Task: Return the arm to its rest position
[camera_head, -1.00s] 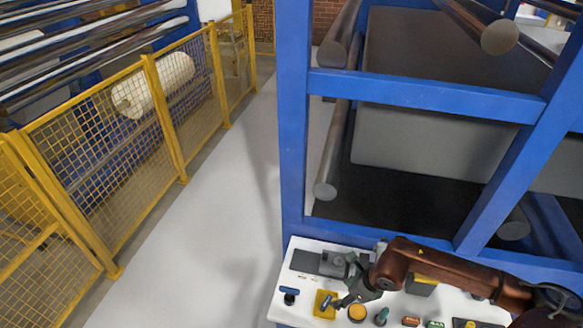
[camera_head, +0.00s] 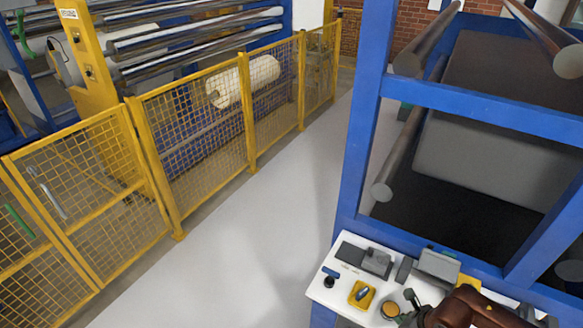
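My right arm reaches in from the lower right, over the front edge of the white control panel (camera_head: 320,296). Its gripper (camera_head: 408,308) is at the bottom of the view, beside a round orange button (camera_head: 390,310). The gripper is small and dark here, and whether its fingers are open or shut cannot be made out. A dark knob with a blue handle (camera_head: 330,276) is farther left. My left arm and gripper are not in view.
A blue machine frame (camera_head: 362,120) with grey rollers (camera_head: 402,155) rises behind the panel. Grey blocks (camera_head: 438,265) stand along the panel's back. A yellow mesh fence (camera_head: 195,135) runs along the left, with a white roll (camera_head: 243,80) behind it. The grey floor (camera_head: 240,225) between is clear.

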